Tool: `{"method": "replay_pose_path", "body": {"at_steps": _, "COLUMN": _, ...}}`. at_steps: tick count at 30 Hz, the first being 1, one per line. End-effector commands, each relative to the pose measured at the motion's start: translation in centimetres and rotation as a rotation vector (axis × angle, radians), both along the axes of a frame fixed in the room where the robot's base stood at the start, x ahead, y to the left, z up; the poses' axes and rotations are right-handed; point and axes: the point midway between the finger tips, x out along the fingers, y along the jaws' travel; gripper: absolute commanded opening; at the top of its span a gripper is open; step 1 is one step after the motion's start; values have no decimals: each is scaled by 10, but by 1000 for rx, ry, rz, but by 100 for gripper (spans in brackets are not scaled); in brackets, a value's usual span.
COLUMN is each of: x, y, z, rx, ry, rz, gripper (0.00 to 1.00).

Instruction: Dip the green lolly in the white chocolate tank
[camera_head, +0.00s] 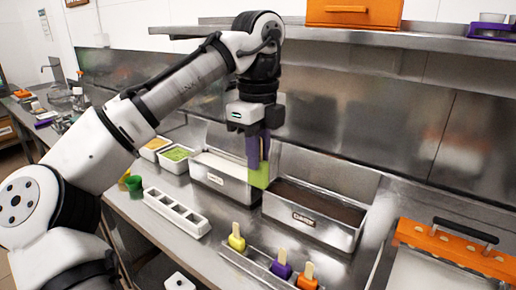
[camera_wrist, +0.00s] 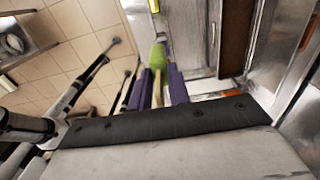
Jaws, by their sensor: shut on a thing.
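My gripper (camera_head: 262,150) has purple fingers and is shut on the stick of the green lolly (camera_head: 260,175). The lolly hangs below the fingers, and its green block also shows in the wrist view (camera_wrist: 158,54) beyond the purple fingertips (camera_wrist: 158,84). In the head view, the lolly overlaps the gap between the white chocolate tank (camera_head: 230,189) on the left and the dark chocolate tank (camera_head: 325,232) on the right. Its height against the tank rims is hard to tell. The white chocolate surface is partly visible.
A metal rack holds a yellow lolly (camera_head: 237,238), a purple lolly (camera_head: 281,266) and an orange lolly (camera_head: 306,279) in front of the tanks. A white mould tray (camera_head: 176,214) lies left. An orange-framed machine (camera_head: 450,252) stands right. A steel shelf (camera_head: 410,40) runs above.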

Motion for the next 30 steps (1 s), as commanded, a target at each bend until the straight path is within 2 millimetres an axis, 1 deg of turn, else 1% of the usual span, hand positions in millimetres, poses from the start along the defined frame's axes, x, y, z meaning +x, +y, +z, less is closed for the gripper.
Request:
{"method": "replay_pose_path", "body": {"at_steps": 1, "x": 0, "y": 0, "z": 5, "rx": 0, "ry": 0, "rz": -1, "gripper": 0}}
{"method": "replay_pose_path", "body": {"at_steps": 13, "x": 0, "y": 0, "z": 21, "rx": 1, "ry": -1, "rz": 0, "gripper": 0}}
{"method": "replay_pose_path", "body": {"at_steps": 30, "x": 0, "y": -1, "z": 22, "rx": 1, "ry": -1, "rz": 2, "gripper": 0}}
